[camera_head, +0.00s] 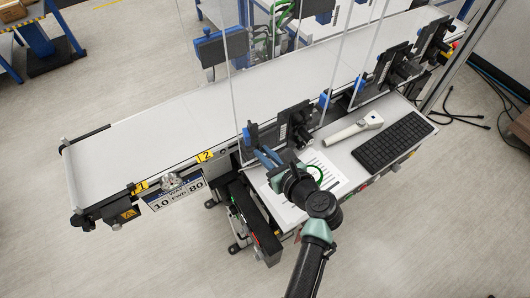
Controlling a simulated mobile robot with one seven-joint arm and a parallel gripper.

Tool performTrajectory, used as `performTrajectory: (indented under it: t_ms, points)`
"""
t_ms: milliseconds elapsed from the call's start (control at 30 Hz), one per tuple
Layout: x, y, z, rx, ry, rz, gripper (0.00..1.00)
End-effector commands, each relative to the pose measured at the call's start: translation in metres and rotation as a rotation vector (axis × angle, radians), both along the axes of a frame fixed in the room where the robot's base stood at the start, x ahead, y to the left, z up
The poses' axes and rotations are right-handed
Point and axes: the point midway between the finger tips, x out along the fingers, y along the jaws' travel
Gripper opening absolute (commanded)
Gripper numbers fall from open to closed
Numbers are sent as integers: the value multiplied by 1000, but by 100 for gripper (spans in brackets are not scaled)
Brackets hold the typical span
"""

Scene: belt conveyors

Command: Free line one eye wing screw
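A small silvery metal fitting (170,182) sits on the conveyor's near side rail, just right of the yellow label 1 (141,187). It may be the eye wing screw, but it is too small to make out its shape. A yellow label 2 (205,156) is further right on the same rail.
A long white belt (150,138) runs from lower left to upper right. Clear panels and black sensor brackets (296,124) stand near my gripper. A side table holds papers, a white handheld scanner (354,129) and a black keyboard (393,142). Floor at lower left is clear.

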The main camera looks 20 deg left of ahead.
Motion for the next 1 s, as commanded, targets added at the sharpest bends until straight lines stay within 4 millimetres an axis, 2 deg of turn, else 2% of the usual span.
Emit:
performTrajectory:
  t_ms: [567,1000]
  points:
    - [-1,1,0,-37,-47,1,0]
    - [-3,4,-3,-248,-319,2,0]
